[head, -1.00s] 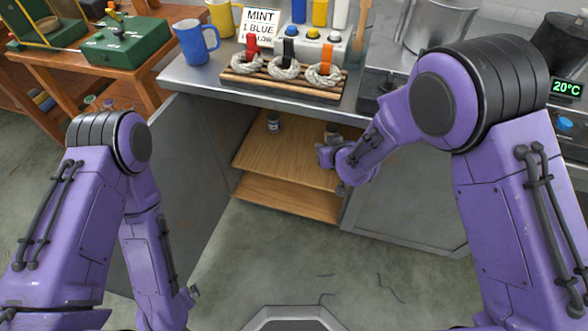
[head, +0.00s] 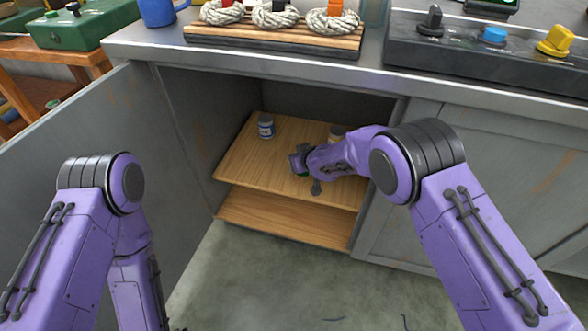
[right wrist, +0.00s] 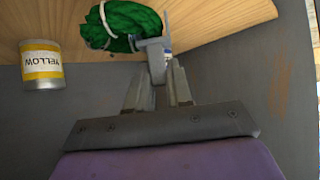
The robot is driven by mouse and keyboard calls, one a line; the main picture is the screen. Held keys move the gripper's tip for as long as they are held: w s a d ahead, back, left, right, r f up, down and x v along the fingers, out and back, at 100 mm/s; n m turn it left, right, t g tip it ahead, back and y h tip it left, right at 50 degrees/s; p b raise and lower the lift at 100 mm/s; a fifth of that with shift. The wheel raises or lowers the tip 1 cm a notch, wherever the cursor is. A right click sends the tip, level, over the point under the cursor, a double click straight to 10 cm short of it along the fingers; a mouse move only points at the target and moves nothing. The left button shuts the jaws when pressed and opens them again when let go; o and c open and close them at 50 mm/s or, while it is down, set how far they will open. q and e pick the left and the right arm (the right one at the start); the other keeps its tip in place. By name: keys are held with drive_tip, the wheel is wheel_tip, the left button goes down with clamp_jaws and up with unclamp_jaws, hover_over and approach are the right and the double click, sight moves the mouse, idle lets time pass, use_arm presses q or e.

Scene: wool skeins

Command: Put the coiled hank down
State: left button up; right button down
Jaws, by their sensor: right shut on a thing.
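The coiled hank (right wrist: 122,24) is a green bundle with a white tie, at the top of the right wrist view. My right gripper (right wrist: 157,50) is shut on it. In the head view, my right gripper (head: 299,160) is inside the open cabinet, over the wooden upper shelf (head: 240,165). Only a sliver of green shows under the gripper there. I cannot tell whether the hank touches the shelf. My left arm hangs at the lower left of the head view, and its gripper is out of the picture.
Another jar (head: 266,127) stands at the shelf's back left. The cabinet door (head: 110,160) is open at left. The shelf's front left is clear.

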drive_tip(key=shift+f+b, duration=0.4)
drive_tip(key=shift+f, duration=1)
drive_tip(key=shift+f, duration=0.2)
drive_tip(key=c, duration=1)
unclamp_jaws()
drive_tip(key=shift+r, duration=0.1)
drive_tip(key=shift+r, duration=0.25)
drive_tip(key=p+v, duration=0.4)
drive_tip(key=v, duration=0.8)
drive_tip(key=shift+f+p, duration=0.15)
drive_tip(key=shift+p, duration=0.15)
